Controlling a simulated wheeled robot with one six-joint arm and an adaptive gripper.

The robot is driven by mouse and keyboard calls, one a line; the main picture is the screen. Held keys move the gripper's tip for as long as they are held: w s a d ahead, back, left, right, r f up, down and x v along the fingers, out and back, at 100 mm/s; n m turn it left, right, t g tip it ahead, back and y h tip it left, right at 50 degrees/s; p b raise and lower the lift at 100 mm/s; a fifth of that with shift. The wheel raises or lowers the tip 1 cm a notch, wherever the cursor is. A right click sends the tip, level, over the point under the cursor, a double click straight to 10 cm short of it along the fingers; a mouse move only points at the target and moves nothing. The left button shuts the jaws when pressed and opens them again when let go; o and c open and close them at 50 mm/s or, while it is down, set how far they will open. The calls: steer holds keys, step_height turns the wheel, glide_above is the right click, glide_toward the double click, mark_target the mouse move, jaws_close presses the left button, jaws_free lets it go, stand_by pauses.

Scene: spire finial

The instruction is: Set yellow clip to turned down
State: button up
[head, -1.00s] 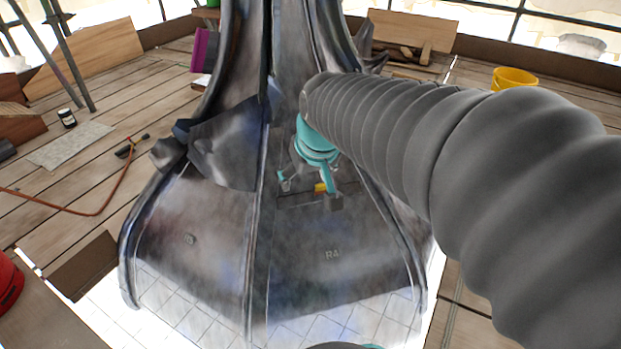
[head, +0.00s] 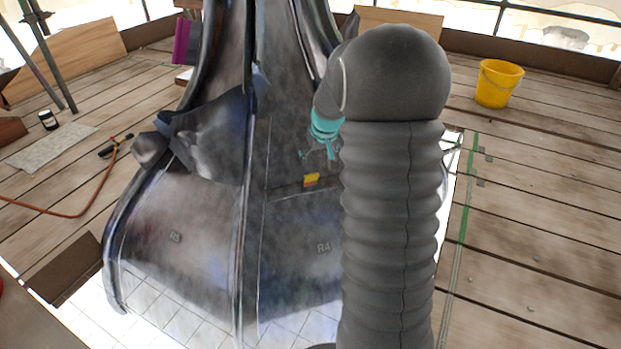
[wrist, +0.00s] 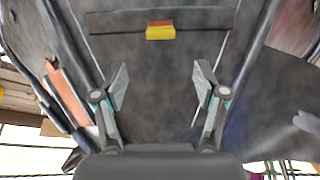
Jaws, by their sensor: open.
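The yellow clip (head: 312,180) sits on the dark metal panel marked R4, at a horizontal seam on the spire. In the wrist view the yellow clip (wrist: 160,32) shows near the top centre, with an orange-brown strip along one edge. My gripper (wrist: 161,85) is open and empty, its two fingers spread apart, with the clip beyond the fingertips and not touched. In the head view my gripper is mostly hidden behind my arm; only teal parts (head: 325,130) show, above and right of the clip.
The spire's metal skin (head: 190,220) has raised ribs and a bent, torn flap (head: 212,135) left of the clip's panel. A yellow bucket (head: 498,84) stands on the planks at right. An orange hose (head: 100,195) lies at left. Open planks lie right of the spire.

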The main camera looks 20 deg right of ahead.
mark_target(312, 175)
steer(key=b+x, duration=0.1)
steer(key=x, duration=1.1)
steer(key=shift+f+b, duration=0.3)
steer(key=shift+f, duration=0.1)
steer(key=c, duration=1.1)
